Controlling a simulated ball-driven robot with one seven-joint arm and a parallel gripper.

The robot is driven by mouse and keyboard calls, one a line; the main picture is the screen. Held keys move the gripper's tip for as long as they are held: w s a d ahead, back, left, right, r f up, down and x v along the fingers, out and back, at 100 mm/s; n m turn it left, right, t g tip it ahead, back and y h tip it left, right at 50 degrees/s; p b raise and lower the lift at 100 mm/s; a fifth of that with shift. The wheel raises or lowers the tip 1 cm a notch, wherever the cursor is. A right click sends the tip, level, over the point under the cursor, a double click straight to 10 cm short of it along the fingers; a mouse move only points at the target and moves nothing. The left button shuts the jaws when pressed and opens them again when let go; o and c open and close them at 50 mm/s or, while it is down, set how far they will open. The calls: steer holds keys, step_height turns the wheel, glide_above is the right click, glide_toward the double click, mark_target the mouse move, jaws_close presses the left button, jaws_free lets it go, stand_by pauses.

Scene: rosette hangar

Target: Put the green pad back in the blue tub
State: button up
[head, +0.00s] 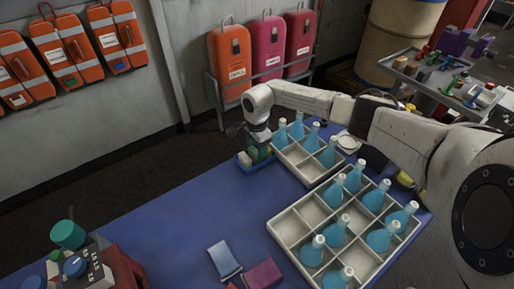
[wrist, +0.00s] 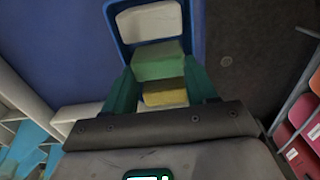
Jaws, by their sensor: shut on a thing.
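The green pad (wrist: 160,62) is held between the two teal fingers of my gripper (wrist: 162,88) in the wrist view. The pad lies over or within the outline of the blue tub (wrist: 112,22); I cannot tell whether it touches the bottom. A white pad (wrist: 150,20) shows on one side of it and a yellow pad (wrist: 164,93) on the other. In the head view my gripper (head: 258,146) points down at the blue tub (head: 246,163), at the table's far edge. The pads there are small and partly hidden by my gripper.
Two pale divided crates of blue bottles stand right of the tub, the smaller one (head: 288,160) close beside it and the larger one (head: 283,227) nearer. The blue table (head: 170,215) is clear left of the tub. Blue and magenta cloths (head: 223,259) lie in front.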

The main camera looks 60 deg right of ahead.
mark_target(257, 150)
steer(key=shift+f, duration=0.1)
steer(key=o, duration=1)
step_height(257, 150, up, 12)
steer(key=shift+r, duration=0.15)
stand_by(0.5)
